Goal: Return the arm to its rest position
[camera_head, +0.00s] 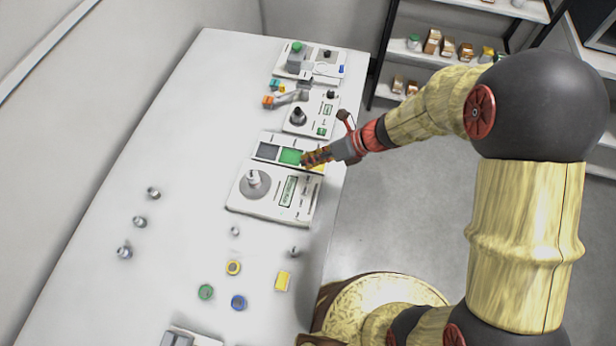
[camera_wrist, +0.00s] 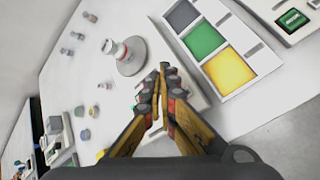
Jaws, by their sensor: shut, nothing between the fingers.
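My gripper (camera_head: 311,158) is at the end of my arm, which reaches in from the right over the table's right edge. It is over the strip of coloured pads, close to the green pad (camera_head: 290,157). In the wrist view my gripper (camera_wrist: 163,72) has its fingers together with nothing between them. Below it is a white scale (camera_head: 263,205) with a round grey pan and a small white object (camera_head: 254,178) on the pan. The yellow pad (camera_head: 318,168) is partly hidden by my gripper in the head view and clear in the wrist view (camera_wrist: 229,70).
The long white table (camera_head: 170,150) holds more instruments (camera_head: 312,112) at the far end. Shelves (camera_head: 420,52) stand behind. The floor right of the table is free.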

